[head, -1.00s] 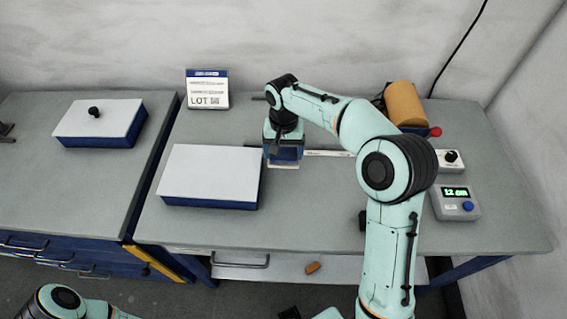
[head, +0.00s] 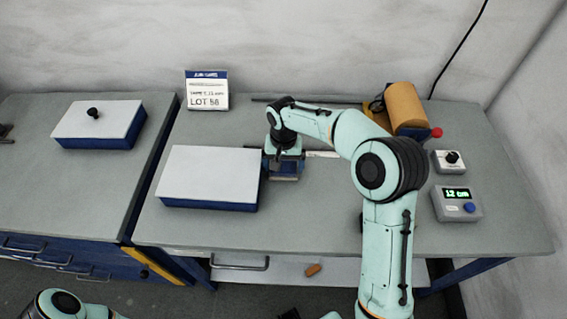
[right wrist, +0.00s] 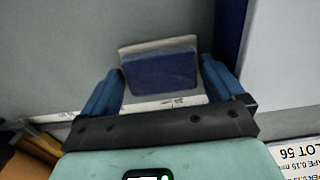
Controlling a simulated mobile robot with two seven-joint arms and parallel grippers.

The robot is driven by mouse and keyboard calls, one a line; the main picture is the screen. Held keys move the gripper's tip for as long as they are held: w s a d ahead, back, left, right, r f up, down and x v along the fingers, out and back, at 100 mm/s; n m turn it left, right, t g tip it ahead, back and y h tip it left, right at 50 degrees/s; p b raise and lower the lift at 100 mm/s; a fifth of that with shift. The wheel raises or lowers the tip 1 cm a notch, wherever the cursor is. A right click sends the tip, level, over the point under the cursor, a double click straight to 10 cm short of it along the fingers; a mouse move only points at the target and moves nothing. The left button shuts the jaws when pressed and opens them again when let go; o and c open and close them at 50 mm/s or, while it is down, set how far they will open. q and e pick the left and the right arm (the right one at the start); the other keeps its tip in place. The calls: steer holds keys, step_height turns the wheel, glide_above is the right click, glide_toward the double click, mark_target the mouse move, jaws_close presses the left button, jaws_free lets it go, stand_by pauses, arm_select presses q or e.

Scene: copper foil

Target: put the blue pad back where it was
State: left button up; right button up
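The blue pad (head: 286,167), a small block with a pale edge, is under my right gripper (head: 284,160) on the middle table, just right of a large white-topped blue box. Whether the pad's underside touches the table is hard to tell. My left gripper is out of view; only part of my left arm shows at the lower left.
The white-topped box (head: 210,175) is close on the pad's left. A pale ruler strip (head: 322,154) runs behind the pad. A lot sign (head: 207,92), an orange roll (head: 405,104) and a display box (head: 457,204) stand around. The table front is clear.

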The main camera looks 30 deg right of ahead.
mark_target(283, 166)
steer(key=shift+r, duration=0.4)
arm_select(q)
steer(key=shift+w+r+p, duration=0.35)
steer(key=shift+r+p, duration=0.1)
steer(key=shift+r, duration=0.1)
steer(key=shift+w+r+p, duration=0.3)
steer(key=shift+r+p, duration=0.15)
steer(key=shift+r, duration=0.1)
arm_select(e)
step_height(283, 166, up, 12)
steer(key=shift+f, duration=0.2)
